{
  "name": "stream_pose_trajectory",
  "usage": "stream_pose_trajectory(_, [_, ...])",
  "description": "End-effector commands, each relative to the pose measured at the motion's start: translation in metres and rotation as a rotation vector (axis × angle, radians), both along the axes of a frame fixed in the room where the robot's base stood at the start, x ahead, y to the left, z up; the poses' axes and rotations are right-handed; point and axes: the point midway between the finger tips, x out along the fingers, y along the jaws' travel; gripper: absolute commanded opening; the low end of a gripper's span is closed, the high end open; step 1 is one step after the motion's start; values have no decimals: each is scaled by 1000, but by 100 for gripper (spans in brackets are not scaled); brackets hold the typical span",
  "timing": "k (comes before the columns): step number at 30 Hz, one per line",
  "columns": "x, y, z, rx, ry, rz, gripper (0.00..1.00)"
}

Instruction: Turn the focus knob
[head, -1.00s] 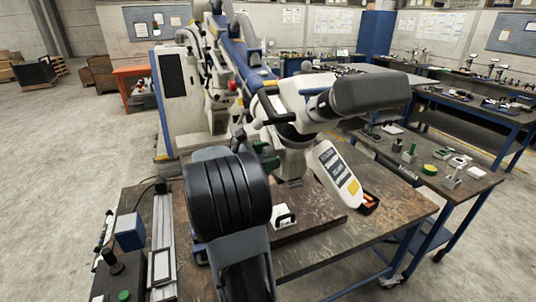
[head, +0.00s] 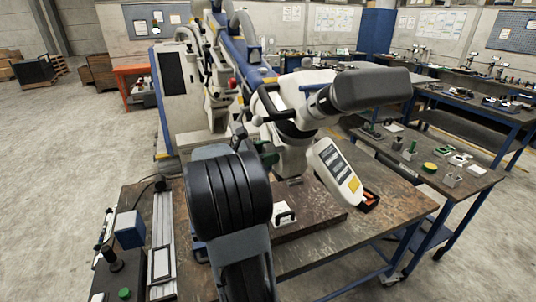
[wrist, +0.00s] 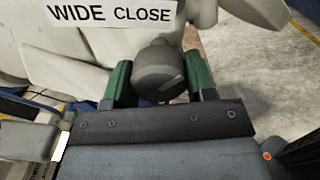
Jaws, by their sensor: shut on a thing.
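The focus knob (wrist: 160,70) is a dark grey rounded cylinder in the wrist view, below a white "WIDE CLOSE" label (wrist: 112,13). My gripper (wrist: 158,76) has green fingers on the left and right of the knob and is shut on it. In the head view the white microscope head (head: 300,92) with its dark eyepiece block (head: 370,88) hangs over the bench. A green finger of my gripper (head: 268,154) shows beside its underside. My own arm hides most of the gripper and the knob there.
A white panel with dark labels (head: 335,170) hangs from the microscope head. A blue box (head: 129,229) stands at left. Another bench stands at right.

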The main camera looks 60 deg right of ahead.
Motion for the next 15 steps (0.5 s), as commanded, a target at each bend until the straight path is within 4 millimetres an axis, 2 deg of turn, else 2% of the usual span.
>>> stream_pose_trajectory(4, [0, 0, -2, -57, -76, 1, 27])
stream_pose_trajectory(11, [1, 0, 0, -57, -77, 1, 27])
stream_pose_trajectory(12, [1, 0, 0, -57, -77, 1, 55])
stream_pose_trajectory(15, [0, 0, 0, -56, -76, 0, 64])
